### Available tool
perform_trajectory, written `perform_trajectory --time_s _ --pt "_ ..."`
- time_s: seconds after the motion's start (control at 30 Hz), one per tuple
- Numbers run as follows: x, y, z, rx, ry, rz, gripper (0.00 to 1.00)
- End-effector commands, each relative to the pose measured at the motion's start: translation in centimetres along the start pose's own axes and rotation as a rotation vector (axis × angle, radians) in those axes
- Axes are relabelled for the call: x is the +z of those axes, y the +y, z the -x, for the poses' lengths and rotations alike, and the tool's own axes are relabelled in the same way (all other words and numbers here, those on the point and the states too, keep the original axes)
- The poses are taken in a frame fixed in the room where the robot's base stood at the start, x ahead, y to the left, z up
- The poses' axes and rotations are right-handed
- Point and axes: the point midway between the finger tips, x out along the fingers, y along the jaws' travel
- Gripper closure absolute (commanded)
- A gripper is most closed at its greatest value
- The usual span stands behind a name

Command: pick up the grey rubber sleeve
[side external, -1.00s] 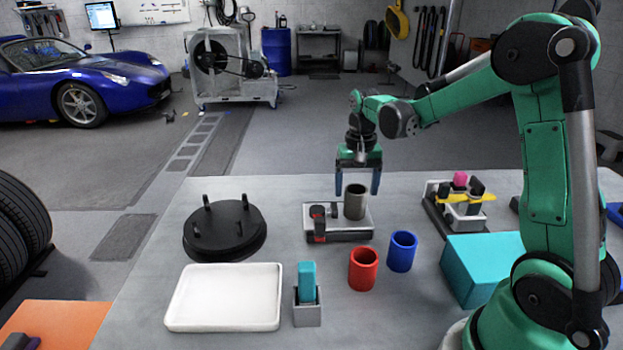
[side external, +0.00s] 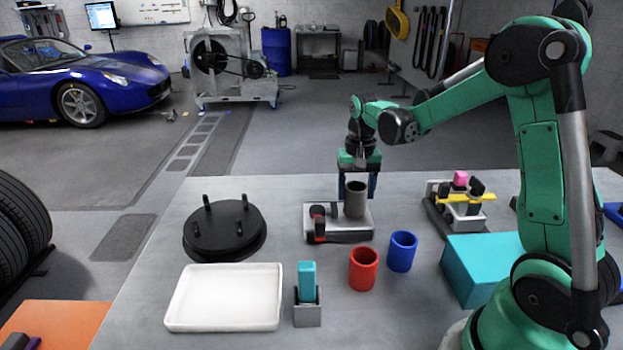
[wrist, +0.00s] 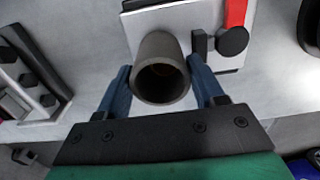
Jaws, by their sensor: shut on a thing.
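The grey rubber sleeve (side external: 355,199) stands upright on a light grey block-like fixture (side external: 350,228) on the table. In the wrist view the sleeve (wrist: 161,70) shows its open end between the two blue fingers. My gripper (side external: 357,190) has come down to the sleeve from behind it in the side view. In the wrist view the fingers of my gripper (wrist: 163,84) are on either side of the sleeve, shut on it. The sleeve hides part of the fingers in the side view.
A red cup (side external: 363,269) and a blue cup (side external: 402,251) stand in front of the fixture. A black round plate with pegs (side external: 224,232) and a white tray (side external: 223,297) lie to the left. A teal box (side external: 482,268) is near my base.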

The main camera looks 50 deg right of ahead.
Motion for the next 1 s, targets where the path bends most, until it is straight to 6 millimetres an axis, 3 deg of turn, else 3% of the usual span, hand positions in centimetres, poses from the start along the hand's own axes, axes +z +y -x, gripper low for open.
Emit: perform_trajectory --time_s 1.0 --pt "0.0 0.0 6.8 0.0 0.0 0.0 0.85"
